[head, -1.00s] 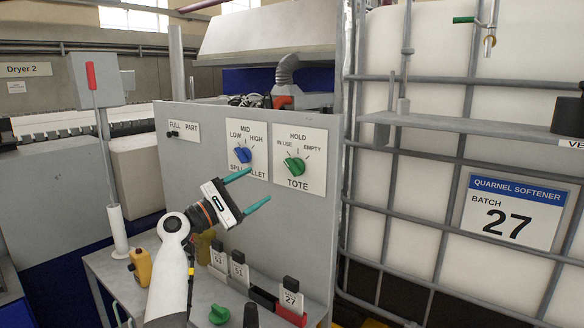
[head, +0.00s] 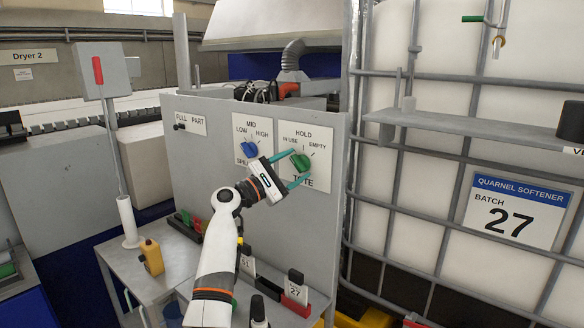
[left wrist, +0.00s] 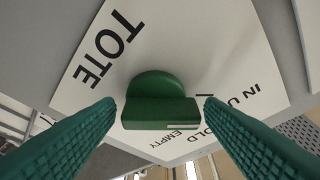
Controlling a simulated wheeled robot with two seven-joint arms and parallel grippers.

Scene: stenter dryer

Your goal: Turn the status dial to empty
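The status dial is a green knob (head: 300,161) on the white TOTE plate (head: 318,187), marked IN USE, HOLD and EMPTY. My left gripper (head: 303,165) is open, with one teal finger on each side of the knob. In the left wrist view the gripper (left wrist: 160,103) shows gaps between both fingers and the knob. My right gripper is not in view.
A blue dial (head: 249,149) on the neighbouring plate is close to my left gripper. Below are a bench (head: 125,262) and upright tags, one marked 27 (head: 295,289). A caged white tank (head: 440,235) stands at the right.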

